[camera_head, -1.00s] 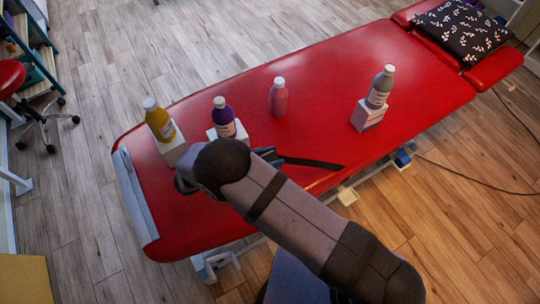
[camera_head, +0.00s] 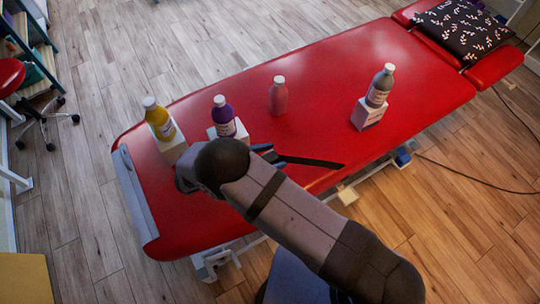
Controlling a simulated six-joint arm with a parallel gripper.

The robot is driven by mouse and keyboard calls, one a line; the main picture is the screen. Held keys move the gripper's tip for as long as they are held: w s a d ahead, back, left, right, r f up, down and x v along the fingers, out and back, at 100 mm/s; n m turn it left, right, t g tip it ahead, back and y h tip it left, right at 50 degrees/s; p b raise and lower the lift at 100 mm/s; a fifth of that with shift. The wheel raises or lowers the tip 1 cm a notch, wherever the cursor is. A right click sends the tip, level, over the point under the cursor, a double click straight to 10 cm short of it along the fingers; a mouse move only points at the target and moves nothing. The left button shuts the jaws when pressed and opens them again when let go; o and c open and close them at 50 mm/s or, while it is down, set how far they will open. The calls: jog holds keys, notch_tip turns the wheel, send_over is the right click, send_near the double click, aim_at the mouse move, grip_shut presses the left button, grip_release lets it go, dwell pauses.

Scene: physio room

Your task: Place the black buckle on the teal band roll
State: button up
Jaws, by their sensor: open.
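My gripper (camera_head: 272,155) is low over the red couch, at its near edge, and mostly hidden behind my own dark wrist. Its fingers point right and show only in part; it is open. A flat black strip (camera_head: 315,162) extends to the right from beside the fingers, over the red surface near the edge. I cannot tell whether this strip is part of the black buckle, or whether it touches the fingers. I see no teal band roll; my arm covers part of the couch.
On the red couch (camera_head: 330,75) stand a yellow bottle (camera_head: 159,121), a purple bottle (camera_head: 223,118) and a grey bottle (camera_head: 380,88) on white blocks, and a pink bottle (camera_head: 278,97). A patterned black pillow (camera_head: 463,30) lies far right. The couch middle is clear.

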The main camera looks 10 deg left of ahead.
jog(key=shift+s+a+b, duration=0.2)
jog(key=shift+a+b, duration=0.05)
jog(key=shift+b, duration=0.1)
jog(key=b+v, duration=0.4)
jog(key=v, duration=0.7)
jog(key=shift+r+b, duration=0.3)
jog(key=w+d+r+n+t+y, duration=0.1)
jog(key=w+r+n+y, duration=0.2)
jog(key=w, duration=0.6)
jog(key=w+d+r+t+y, duration=0.15)
jog(key=w+r+y, duration=0.25)
jog(key=w, duration=0.5)
jog(key=w+d+r+n+y, duration=0.2)
jog(key=w+r+y, duration=0.15)
jog(key=w, duration=0.55)
jog(key=s+d+f+n+g, duration=0.1)
jog(key=s+d+g, duration=0.3)
jog(key=s+d, duration=0.5)
jog(key=s+d+f+n+g, duration=0.1)
jog(key=s+d+f+g, duration=0.3)
jog(key=s+d, duration=0.6)
jog(key=s+d+f+n+g, duration=0.2)
jog(key=s+d+f+g, duration=0.1)
jog(key=s+d, duration=0.7)
jog(key=shift+s+d+f+g+h, duration=0.15)
jog(key=shift+s+d+g+h, duration=0.15)
jog(key=shift+g+h, duration=0.2)
